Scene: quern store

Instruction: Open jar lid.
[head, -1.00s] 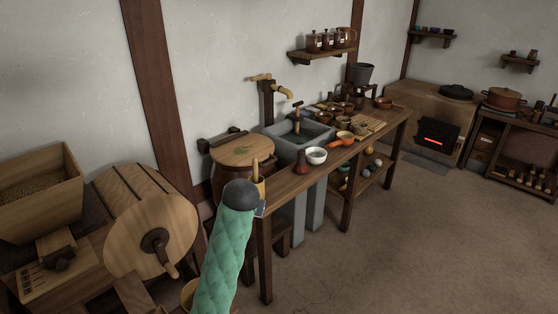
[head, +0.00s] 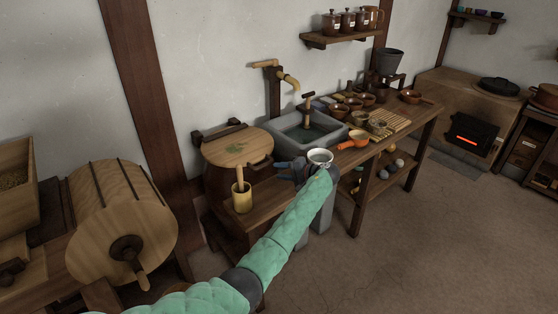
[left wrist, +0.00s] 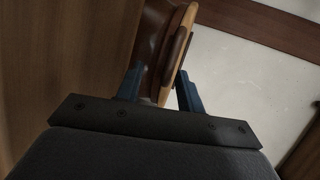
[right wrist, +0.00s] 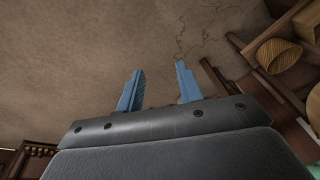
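A large brown jar (head: 220,180) stands left of the stone sink. My right gripper (right wrist: 160,88) is open and empty above the floor, outside the head view.
A yellow mortar with a pestle (head: 242,198) stands on the bench end before the jar. A white bowl (head: 320,157) is just beyond my left wrist. The stone sink (head: 310,134) and several brown bowls are behind. A drum (head: 122,222) is at left. The right floor is clear.

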